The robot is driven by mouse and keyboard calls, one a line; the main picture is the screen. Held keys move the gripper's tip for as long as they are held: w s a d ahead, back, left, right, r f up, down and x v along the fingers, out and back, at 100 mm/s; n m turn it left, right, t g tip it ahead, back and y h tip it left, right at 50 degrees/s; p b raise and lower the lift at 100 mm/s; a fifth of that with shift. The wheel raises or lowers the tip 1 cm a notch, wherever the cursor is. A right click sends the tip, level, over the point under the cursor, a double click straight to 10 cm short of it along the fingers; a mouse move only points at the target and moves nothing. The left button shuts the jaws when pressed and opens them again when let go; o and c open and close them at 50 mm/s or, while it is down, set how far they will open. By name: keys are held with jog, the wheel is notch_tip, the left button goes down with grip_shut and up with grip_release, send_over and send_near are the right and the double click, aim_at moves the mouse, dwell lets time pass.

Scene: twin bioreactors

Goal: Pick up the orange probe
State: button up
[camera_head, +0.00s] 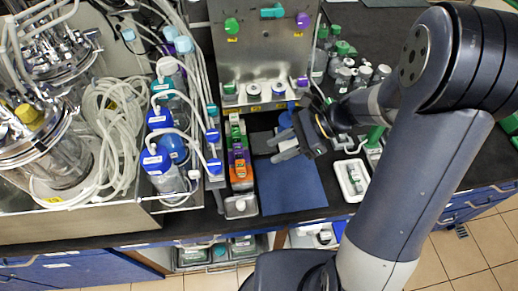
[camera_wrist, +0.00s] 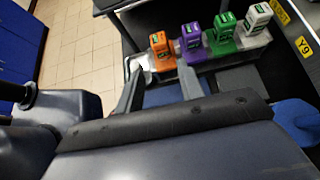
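The orange probe (camera_head: 241,171) stands in a narrow rack (camera_head: 240,207), beside a purple probe (camera_head: 238,155) and a green probe (camera_head: 236,135). In the wrist view, the orange probe (camera_wrist: 162,52) is nearest the rack's bare metal end, followed by purple (camera_wrist: 191,40), green (camera_wrist: 222,36) and white (camera_wrist: 257,20) ones. My gripper (camera_head: 276,147) is right of the rack in the head view, over a blue mat (camera_head: 290,190). In the wrist view, its two fingers (camera_wrist: 159,82) are spread apart and nothing shows between them. The orange probe lies beyond the fingertips.
Bioreactor vessels, coiled tubing (camera_head: 115,110) and blue-capped bottles (camera_head: 160,160) crowd the left. A metal panel (camera_head: 262,45) stands behind the rack. A white tray (camera_head: 351,180) and several small bottles (camera_head: 360,75) are on the right. The blue mat is mostly clear.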

aim_at(241, 174)
jog(key=shift+p+x, duration=0.8)
jog(key=shift+x, duration=4.45)
jog(key=shift+w+a+r, duration=0.1)
jog(key=shift+r, duration=0.05)
jog(key=c, duration=0.8)
